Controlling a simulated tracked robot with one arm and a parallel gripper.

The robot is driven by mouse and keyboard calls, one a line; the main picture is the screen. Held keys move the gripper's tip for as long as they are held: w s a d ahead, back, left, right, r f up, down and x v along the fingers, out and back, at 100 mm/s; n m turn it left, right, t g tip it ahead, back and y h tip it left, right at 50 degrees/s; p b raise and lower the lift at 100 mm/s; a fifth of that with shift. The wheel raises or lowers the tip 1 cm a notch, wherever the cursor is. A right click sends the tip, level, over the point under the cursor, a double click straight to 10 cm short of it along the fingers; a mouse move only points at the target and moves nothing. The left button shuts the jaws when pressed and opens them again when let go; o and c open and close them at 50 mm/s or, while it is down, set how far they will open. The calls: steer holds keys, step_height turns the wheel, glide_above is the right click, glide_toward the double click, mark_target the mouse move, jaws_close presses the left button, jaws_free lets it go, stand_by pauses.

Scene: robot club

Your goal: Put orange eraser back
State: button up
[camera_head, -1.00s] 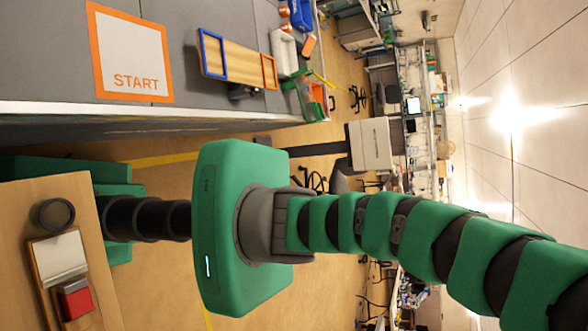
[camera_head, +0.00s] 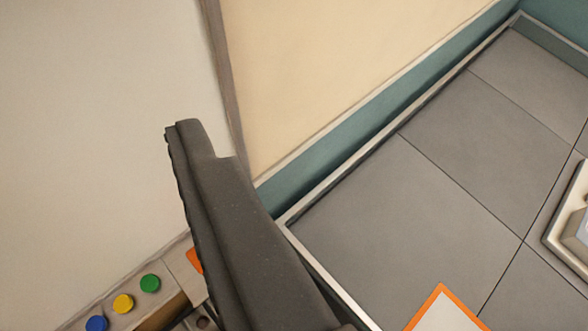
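My gripper (camera_head: 188,135) shows as a dark grey finger shape that reaches up from the bottom middle of the view. I cannot make out two separate fingers, so whether it is open or shut does not show. A small orange patch (camera_head: 194,260) is at the left edge of my gripper, on or beside the ledge. My gripper hides most of it, and I cannot tell if it is the orange eraser.
A white board (camera_head: 90,120) fills the left, above a ledge (camera_head: 172,290) with blue (camera_head: 96,324), yellow (camera_head: 123,303) and green (camera_head: 150,283) round pieces. A grey tiled field (camera_head: 400,220) with a raised rim lies right, with an orange-bordered square (camera_head: 437,292) and a pale tray (camera_head: 560,225).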

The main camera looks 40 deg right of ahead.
steer(key=s+r+n+t, duration=0.1)
steer(key=s+r, duration=0.1)
steer(key=s+r+n, duration=0.1)
steer(key=s+r, duration=0.1)
steer(key=shift+d+r+t, duration=0.15)
steer(key=shift+d+t, duration=0.05)
steer(key=shift+t, duration=0.2)
steer(key=shift+d, duration=0.1)
step_height(320, 180, down, 14)
steer(key=b, duration=1.3)
steer(key=shift+r+b, duration=0.2)
steer(key=shift+b, duration=0.1)
steer(key=shift+s, duration=0.1)
